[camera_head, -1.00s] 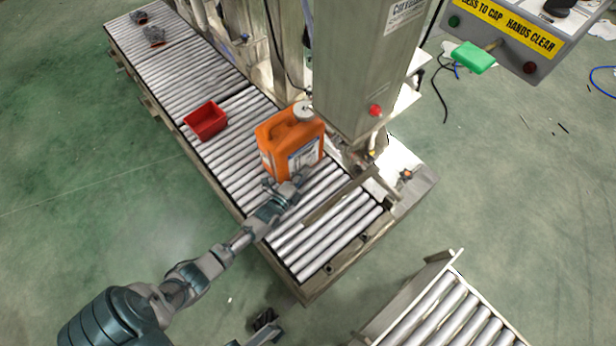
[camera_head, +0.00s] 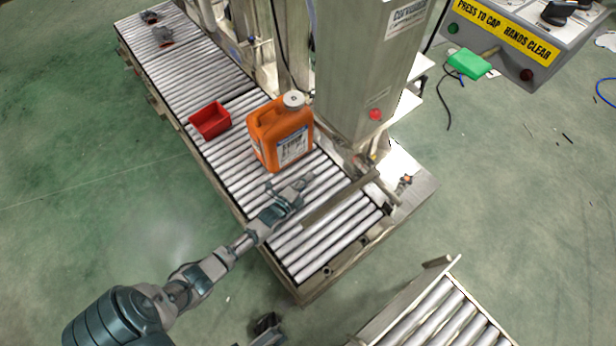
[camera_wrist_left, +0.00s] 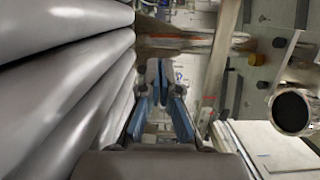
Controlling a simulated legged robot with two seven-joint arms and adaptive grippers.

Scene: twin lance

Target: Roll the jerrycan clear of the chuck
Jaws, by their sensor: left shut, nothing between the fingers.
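The orange jerrycan (camera_head: 268,135) with a white cap stands upright on the roller conveyor in the head view, left of the capping machine's grey column (camera_head: 358,70). I cannot make out the chuck; the column may hide it. My left gripper (camera_head: 305,180) is shut and empty, low over the rollers on the near side of the jerrycan, with a small gap showing between them. In the left wrist view the gripper's fingers (camera_wrist_left: 158,78) point ahead, with rollers to the left and no jerrycan visible. My right gripper is not clearly seen.
A red bin (camera_head: 210,120) sits on the conveyor (camera_head: 235,165) further up-left. A metal bar (camera_head: 340,198) crosses the rollers right of my left gripper. A control box (camera_head: 515,45) and a separate roller section (camera_head: 440,315) stand to the right. Rollers between bin and jerrycan are clear.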

